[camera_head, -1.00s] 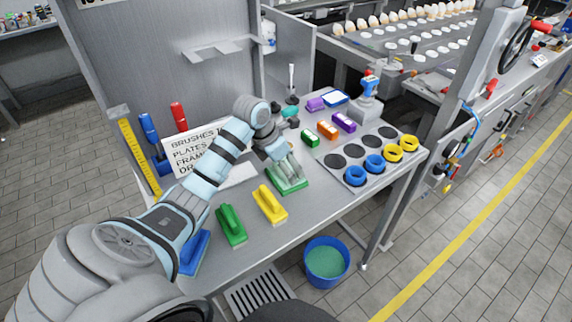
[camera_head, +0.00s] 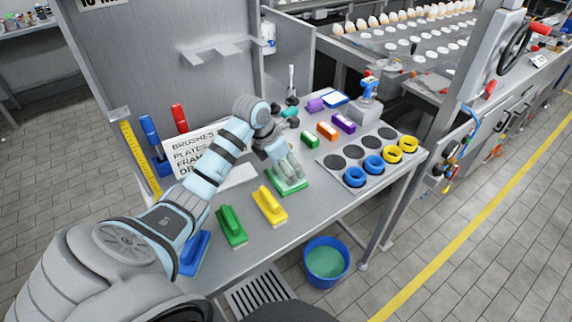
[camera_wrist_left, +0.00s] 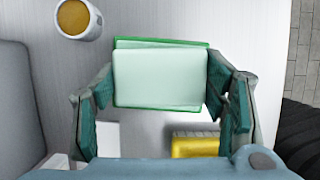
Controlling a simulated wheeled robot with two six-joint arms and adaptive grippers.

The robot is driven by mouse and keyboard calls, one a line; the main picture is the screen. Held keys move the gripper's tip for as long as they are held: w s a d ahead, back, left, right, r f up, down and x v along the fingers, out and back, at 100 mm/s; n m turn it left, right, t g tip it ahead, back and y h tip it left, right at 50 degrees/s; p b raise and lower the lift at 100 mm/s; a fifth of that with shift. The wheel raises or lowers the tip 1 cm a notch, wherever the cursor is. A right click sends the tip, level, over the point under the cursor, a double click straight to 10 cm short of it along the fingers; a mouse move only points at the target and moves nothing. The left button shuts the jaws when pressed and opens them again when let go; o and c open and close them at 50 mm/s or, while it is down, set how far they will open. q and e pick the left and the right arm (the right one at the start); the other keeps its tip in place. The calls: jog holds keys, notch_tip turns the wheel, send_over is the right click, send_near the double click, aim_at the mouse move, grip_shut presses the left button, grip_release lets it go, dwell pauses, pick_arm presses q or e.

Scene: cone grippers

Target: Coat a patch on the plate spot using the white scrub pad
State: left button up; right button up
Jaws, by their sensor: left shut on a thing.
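I cannot tell whether pad and plate touch. My right gripper is not in view.
A yellow handled block (camera_head: 270,205), a green one (camera_head: 231,227) and a blue one (camera_head: 195,253) stand to the left of the plate. A mat (camera_head: 338,173) with blue and yellow rings lies to the right. A blue bucket (camera_head: 326,262) stands on the floor.

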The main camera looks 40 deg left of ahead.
pick_arm(q)
notch_tip(320, 180, up, 7)
jog(key=p, duration=0.4)
jog(key=shift+f+p, duration=0.2)
jog(key=shift+p, duration=0.1)
jog(key=shift+f, duration=0.1)
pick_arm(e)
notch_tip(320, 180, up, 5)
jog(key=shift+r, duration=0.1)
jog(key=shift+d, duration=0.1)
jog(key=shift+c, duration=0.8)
